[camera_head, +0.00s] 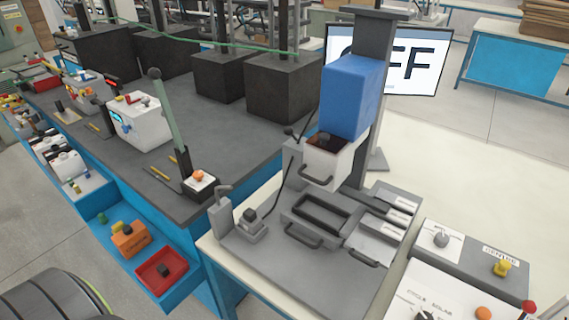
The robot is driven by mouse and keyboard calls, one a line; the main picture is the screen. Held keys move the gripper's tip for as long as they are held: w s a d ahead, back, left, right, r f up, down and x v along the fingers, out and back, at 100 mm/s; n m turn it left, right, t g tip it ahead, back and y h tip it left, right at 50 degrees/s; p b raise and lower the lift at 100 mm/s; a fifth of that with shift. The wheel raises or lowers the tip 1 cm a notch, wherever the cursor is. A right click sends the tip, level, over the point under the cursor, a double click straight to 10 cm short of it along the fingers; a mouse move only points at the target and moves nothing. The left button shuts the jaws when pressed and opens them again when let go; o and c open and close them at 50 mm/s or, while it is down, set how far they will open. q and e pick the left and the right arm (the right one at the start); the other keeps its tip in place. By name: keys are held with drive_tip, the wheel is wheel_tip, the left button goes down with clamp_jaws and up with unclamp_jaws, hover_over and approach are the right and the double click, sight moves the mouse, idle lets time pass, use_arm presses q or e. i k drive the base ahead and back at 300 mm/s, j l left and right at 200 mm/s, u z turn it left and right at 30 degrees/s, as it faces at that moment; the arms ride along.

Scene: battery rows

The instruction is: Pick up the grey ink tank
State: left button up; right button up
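I cannot tell for sure which thing is the grey ink tank. A small grey block with a dark knob (250,222) stands on the left part of the grey machine plate. Pale grey-white boxes with dark caps (68,164) stand in the blue side shelf at the left. An orange box with a dark cap (131,238) and a red open tray (161,269) are in the lower blue shelf. Neither of my grippers is in view.
A blue-topped machine (350,95) with a handled grey plate stands on the white table (478,170). Control boxes with knobs (470,257) are at the right. A dark worktop (235,140) carries black blocks and a lever. A screen (415,62) shows partly hidden letters.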

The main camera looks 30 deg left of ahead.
sight(251, 223)
drive_tip(key=u, duration=1.25)
drive_tip(key=k+l+z, duration=0.5)
drive_tip(key=z, duration=0.2)
